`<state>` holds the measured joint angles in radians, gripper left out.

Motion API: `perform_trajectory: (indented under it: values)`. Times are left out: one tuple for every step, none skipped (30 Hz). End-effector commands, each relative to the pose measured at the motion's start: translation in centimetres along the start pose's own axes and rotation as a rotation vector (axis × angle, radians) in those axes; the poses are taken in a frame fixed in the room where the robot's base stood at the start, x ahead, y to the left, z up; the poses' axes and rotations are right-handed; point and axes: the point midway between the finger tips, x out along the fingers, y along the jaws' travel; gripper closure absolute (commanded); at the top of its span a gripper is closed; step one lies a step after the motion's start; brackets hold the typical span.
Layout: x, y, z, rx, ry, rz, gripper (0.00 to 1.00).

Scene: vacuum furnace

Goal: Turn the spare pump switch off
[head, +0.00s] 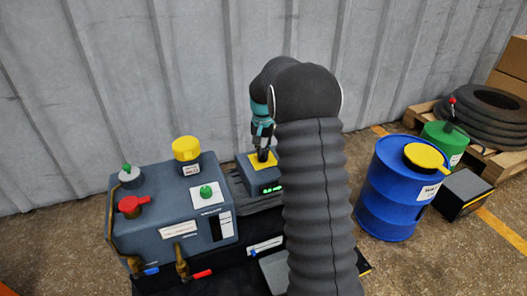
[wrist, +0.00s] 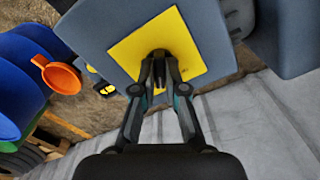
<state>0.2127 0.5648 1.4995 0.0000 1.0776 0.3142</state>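A small blue-grey box (head: 275,178) stands beside the large machine. It has a yellow plate (head: 254,166) on top and a lit green display on its front. In the wrist view, a dark switch knob (wrist: 160,53) stands in the middle of the yellow plate (wrist: 135,50). My gripper (head: 263,154) points down at it from above. In the wrist view, my gripper's fingertips (wrist: 160,62) are drawn close together on either side of the knob and appear to grip it. The fingers hide part of the knob, so its turn angle is unclear. No label naming the switch is readable.
The machine (head: 165,205) at left carries a red handle (head: 134,205), a yellow knob (head: 186,149) and a green button (head: 206,192). A blue barrel (head: 385,195), a green canister (head: 443,137) and a dark box (head: 460,190) stand at right. A corrugated wall (head: 150,70) is close behind.

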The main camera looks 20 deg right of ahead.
Motion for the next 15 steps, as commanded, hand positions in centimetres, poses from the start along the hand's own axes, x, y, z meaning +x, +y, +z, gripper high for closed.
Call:
perform_trajectory:
  values:
    - [-0.01, 0.0, -0.01, 0.0, 0.0, 0.0, 1.0]
    - [-0.02, 0.0, -0.01, -0.001, 0.0, 0.0, 1.0]
    - [-0.03, 0.0, -0.01, -0.003, 0.0, 0.0, 1.0]
    - [-0.03, 0.0, -0.01, -0.005, 0.0, 0.0, 1.0]
    - [-0.05, 0.0, -0.01, -0.009, 0.0, 0.0, 1.0]
    - [-0.06, 0.0, -0.01, -0.015, 0.0, 0.0, 1.0]
    - [-0.08, 0.0, -0.01, -0.021, 0.0, 0.0, 1.0]
    - [-0.09, 0.0, -0.02, -0.029, 0.0, 0.0, 1.0]
    - [-0.12, 0.0, -0.02, -0.042, 0.0, 0.0, 1.0]
    - [-0.14, 0.0, -0.03, -0.054, 0.001, 0.0, 1.0]
    - [-0.16, 0.0, -0.03, -0.067, 0.001, 0.0, 1.0]
    - [-0.19, 0.0, -0.04, -0.088, 0.001, 0.0, 1.0]
    - [-0.21, 0.0, -0.05, -0.105, 0.001, 0.0, 1.0]
    - [-0.23, 0.0, -0.05, -0.125, 0.001, 0.0, 1.0]
    - [-0.26, -0.01, -0.06, -0.153, 0.001, 0.0, 1.0]
